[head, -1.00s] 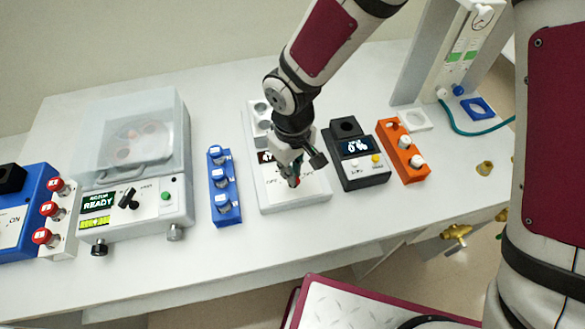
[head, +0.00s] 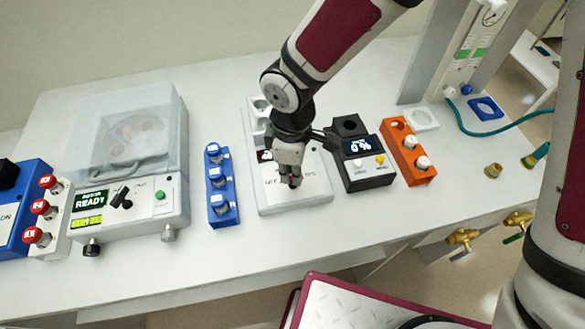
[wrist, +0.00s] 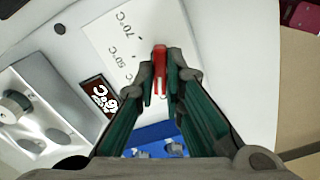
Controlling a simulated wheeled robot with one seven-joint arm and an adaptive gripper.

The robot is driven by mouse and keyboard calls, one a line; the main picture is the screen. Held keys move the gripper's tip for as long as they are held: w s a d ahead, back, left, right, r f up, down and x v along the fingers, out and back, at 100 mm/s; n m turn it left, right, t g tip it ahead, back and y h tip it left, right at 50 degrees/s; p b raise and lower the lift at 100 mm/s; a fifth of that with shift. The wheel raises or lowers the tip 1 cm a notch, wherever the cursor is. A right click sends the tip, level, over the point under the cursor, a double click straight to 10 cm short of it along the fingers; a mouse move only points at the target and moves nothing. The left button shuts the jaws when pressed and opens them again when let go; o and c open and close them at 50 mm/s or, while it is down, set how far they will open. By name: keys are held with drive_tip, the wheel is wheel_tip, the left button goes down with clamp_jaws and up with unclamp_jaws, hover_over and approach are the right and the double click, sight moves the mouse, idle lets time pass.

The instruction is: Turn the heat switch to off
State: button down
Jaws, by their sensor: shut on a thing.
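The white heater block (head: 315,192) stands mid-bench, with a dark display and printed temperature labels on its sloped front. In the wrist view, its panel (wrist: 120,35) shows "70°C" and "50°C" marks beside a small lit display (wrist: 98,98). My gripper (wrist: 160,72) is over this panel, with its fingers shut on the red heat switch (wrist: 159,60). The switch's tip shows between and just beyond the fingertips. Its lower part and the off label are hidden by the fingers. In the head view, my gripper (head: 290,181) covers most of the switch.
A blue tube rack (head: 221,190) stands left of the heater, beside a centrifuge (head: 130,215) reading "READY". A black device (head: 362,172) and an orange rack (head: 408,160) stand close on the right. The bench front is mostly clear.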

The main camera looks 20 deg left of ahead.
idle(0.5)
drive_tip(key=c, duration=1.7)
unclamp_jaws()
wheel_tip(320, 180, up, 12)
drive_tip(key=shift+r, duration=0.1)
